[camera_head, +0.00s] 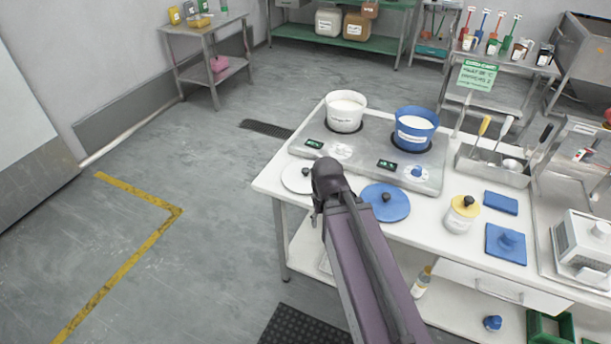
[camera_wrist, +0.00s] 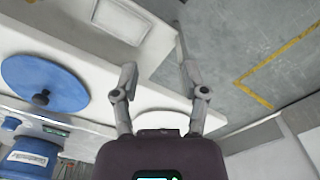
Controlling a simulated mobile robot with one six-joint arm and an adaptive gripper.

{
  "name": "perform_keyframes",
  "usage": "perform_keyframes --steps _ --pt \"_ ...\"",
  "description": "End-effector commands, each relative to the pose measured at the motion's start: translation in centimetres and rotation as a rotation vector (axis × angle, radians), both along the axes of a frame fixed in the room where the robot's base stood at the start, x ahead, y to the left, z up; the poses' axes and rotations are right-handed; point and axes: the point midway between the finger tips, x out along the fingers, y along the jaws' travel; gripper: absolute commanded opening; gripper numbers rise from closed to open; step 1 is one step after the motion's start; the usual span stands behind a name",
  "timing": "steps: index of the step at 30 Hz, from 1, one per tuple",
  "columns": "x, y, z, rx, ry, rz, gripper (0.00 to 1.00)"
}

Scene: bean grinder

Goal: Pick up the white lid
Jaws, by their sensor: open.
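The white lid (camera_head: 296,179) lies flat at the left edge of the white table, left of the blue lid. It is round, and its right side is partly hidden by my arm. In the wrist view a pale curved edge (camera_wrist: 165,117) shows beyond the base of my fingers; it looks like the white lid, mostly hidden. My gripper (camera_wrist: 156,55) is open, with nothing between its fingertips. Its fingers are over the table's edge, beside the lid. In the head view my arm hides most of the gripper.
The blue lid (camera_head: 386,202) with a dark knob lies close to the right. A hot plate unit (camera_head: 371,146) behind carries a white pot (camera_head: 345,112) and a blue pot (camera_head: 415,128). A yellow-topped jar (camera_head: 461,214) stands further right. The floor left of the table is clear.

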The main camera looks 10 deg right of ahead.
Motion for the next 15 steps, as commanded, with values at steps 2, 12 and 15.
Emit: perform_keyframes --steps 2,12,15 --pt "0.0 0.0 0.0 0.000 0.000 0.000 0.57" --pt "4.1 0.0 0.9 0.011 -0.056 0.023 0.84" --pt "8.1 -0.5 1.8 0.019 -0.117 0.043 0.84"
